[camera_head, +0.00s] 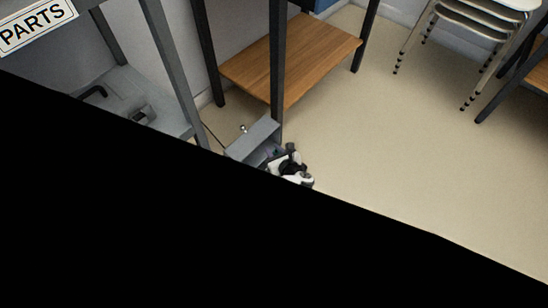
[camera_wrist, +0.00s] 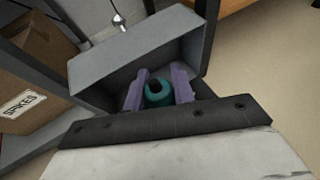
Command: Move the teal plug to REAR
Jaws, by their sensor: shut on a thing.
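The teal plug (camera_wrist: 160,99), round with a dark centre, shows in the wrist view between the two purple fingers of my gripper (camera_wrist: 159,90). The fingers are shut on it. Behind and around it is an open-fronted grey box (camera_wrist: 130,62); the plug is at or inside its opening, and I cannot tell whether it touches the box's inner wall. In the head view my gripper (camera_head: 283,156) is at the right side of the grey box (camera_head: 252,138), and the plug is too small to make out. No REAR marking is readable in either view.
A cardboard box (camera_wrist: 40,60) with a white label stands on a grey shelf at left. A small shiny ball-like thing (camera_wrist: 119,22) is behind the grey box. A wooden shelf (camera_head: 290,60) with dark posts stands behind. Stacked chairs (camera_head: 480,20) are at upper right; open floor lies right.

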